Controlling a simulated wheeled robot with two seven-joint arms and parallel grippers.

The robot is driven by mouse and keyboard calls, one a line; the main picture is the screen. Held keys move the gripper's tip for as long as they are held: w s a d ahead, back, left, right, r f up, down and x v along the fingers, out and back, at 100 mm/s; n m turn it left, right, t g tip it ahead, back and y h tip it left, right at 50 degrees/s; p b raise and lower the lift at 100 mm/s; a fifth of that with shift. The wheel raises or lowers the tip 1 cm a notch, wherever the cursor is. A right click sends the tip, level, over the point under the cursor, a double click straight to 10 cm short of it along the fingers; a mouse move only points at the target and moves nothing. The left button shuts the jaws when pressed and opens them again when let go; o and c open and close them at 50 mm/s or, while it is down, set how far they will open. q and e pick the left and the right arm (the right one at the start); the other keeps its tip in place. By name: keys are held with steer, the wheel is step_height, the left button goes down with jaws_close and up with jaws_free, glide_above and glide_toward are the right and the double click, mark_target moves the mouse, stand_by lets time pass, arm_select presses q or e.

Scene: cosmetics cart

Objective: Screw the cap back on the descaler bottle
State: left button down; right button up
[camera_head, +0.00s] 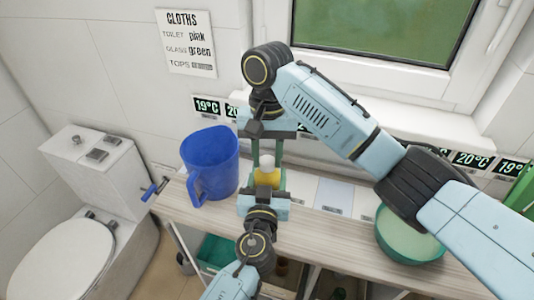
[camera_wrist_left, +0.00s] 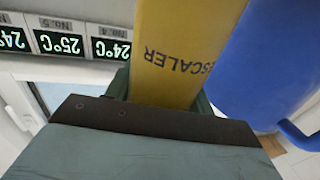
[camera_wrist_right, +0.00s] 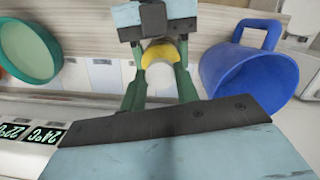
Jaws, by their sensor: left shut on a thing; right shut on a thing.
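The yellow descaler bottle (camera_head: 268,177) stands upright over the counter. It fills the middle of the left wrist view (camera_wrist_left: 182,45), with its name upside down. My left gripper (camera_head: 265,190) is shut on it from the near side. The white cap (camera_head: 267,162) is at the bottle's top; in the right wrist view the cap (camera_wrist_right: 161,75) lies between my right gripper's green fingers. My right gripper (camera_head: 267,152) comes from above and is shut on the cap. Whether the cap is seated on the thread cannot be told.
A blue jug (camera_head: 210,160) stands close left of the bottle. A green bowl (camera_head: 408,240) is at the right of the wooden counter (camera_head: 335,232). Temperature displays line the back wall under the window. A toilet (camera_head: 75,250) is at the left.

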steer(key=m, duration=0.5)
steer(key=shift+y, duration=0.3)
steer(key=o, duration=1)
steer(key=shift+r, duration=0.1)
steer(key=r, duration=0.4)
steer(key=w+r, duration=0.1)
steer(key=r, duration=0.6)
steer(key=shift+w+d+r, duration=0.15)
steer(key=shift+d+r, duration=0.25)
arm_select(q)
steer(key=shift+c, duration=2.3)
jaws_free()
